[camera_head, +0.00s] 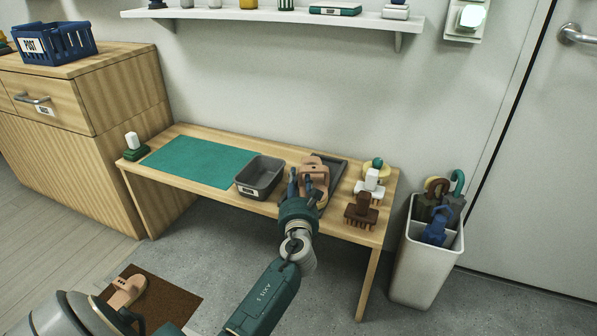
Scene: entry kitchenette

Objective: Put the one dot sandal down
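A tan sandal (315,168) is at the right part of the low wooden bench, over a dark flat tray (335,176). My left gripper (307,188) reaches it from the front, with dark fingers on both sides of it, and appears shut on it. The fingers hide part of the sandal, and I cannot tell whether it touches the tray. A second tan sandal (127,291) lies on the brown mat (172,300) on the floor at lower left, partly behind my arm. My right gripper is not in view.
A white umbrella bin (422,262) stands right of the bench. A shelf (280,15) hangs above.

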